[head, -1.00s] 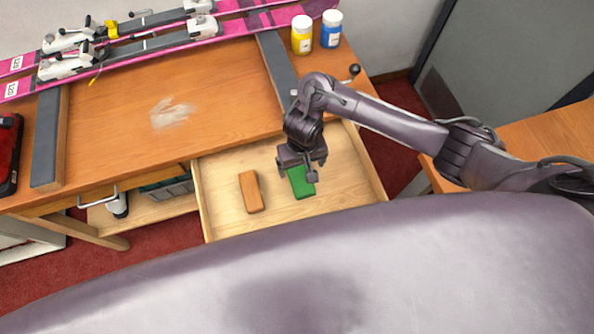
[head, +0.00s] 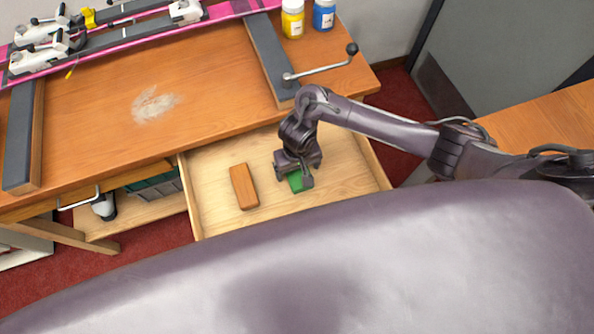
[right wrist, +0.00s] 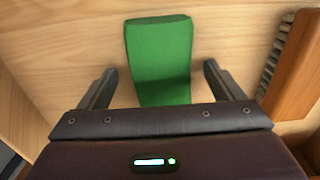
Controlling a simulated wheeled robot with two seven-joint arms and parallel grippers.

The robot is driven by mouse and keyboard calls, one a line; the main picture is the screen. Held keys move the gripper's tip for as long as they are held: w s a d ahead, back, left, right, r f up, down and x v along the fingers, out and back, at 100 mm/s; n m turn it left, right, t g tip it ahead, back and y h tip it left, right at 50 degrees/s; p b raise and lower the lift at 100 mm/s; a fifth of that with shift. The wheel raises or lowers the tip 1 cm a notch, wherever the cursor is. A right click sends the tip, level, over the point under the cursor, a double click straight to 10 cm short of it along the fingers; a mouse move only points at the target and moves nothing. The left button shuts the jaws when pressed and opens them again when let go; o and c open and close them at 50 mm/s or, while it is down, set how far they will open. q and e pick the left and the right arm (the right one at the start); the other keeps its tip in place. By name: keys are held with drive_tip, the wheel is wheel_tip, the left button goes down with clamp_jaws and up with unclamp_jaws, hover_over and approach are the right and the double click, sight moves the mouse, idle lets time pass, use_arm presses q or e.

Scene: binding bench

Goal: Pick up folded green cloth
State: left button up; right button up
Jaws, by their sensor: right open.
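The folded green cloth (head: 296,181) lies flat in the open drawer (head: 345,166), mostly covered by my right gripper in the head view. There is a gap on both sides, and the jaws hold nothing. My left gripper is not in view.
A brown wooden-backed brush (head: 244,187) lies in the drawer left of the cloth; its bristles show in the right wrist view (right wrist: 295,70). The drawer walls surround both. The workbench (head: 200,90) above carries pink skis (head: 130,35), a crank handle (head: 320,70) and two jars (head: 308,18).

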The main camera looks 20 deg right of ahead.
sight(297, 171)
drive_tip(key=shift+c, duration=0.2)
drive_tip(key=c, duration=1)
wheel_tip(297, 171, up, 6)
drive_tip(key=shift+f+p, duration=0.2)
drive_tip(key=shift+p, duration=1)
drive_tip(key=shift+r+p, duration=5.1)
drive_tip(key=shift+r, duration=2.05)
